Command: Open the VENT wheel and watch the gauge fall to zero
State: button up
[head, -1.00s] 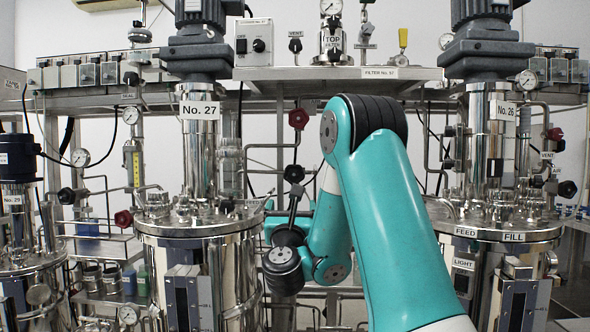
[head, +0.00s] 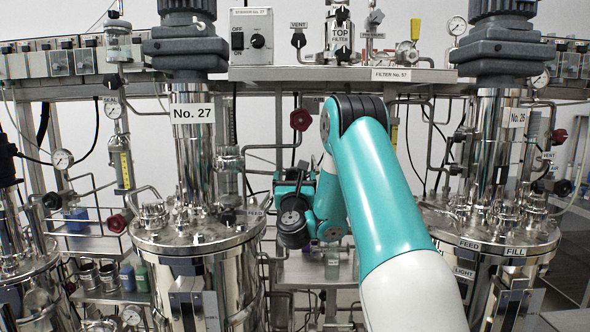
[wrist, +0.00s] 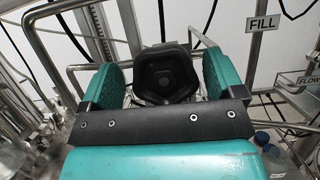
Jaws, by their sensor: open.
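A black lobed knob (wrist: 168,72) shows between the two teal finger pads of my gripper (wrist: 163,76) in the wrist view. The fingers are open, one on each side of it; I cannot tell whether they touch it. No label for this knob is readable. In the head view my gripper (head: 293,183) is partly hidden by my own wrist, between the two steel vessels. A VENT label stands above a black valve handle (head: 298,41) on the upper shelf. Another VENT label is at the right, near a black knob (head: 563,187). Gauges include one at the left (head: 62,159) and one at upper right (head: 457,26); their readings are too small.
Vessel No. 27 (head: 190,255) stands left of my arm, vessel No. 26 (head: 480,228) right. A red wheel (head: 300,119) is on piping just above my gripper. Bent steel rails (wrist: 72,14) lie close around the fingers. A FILL sign (wrist: 262,23) hangs at the right.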

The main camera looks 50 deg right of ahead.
jog(key=shift+d, duration=0.25)
jog(key=shift+c, duration=0.4)
jog(key=c, duration=0.8)
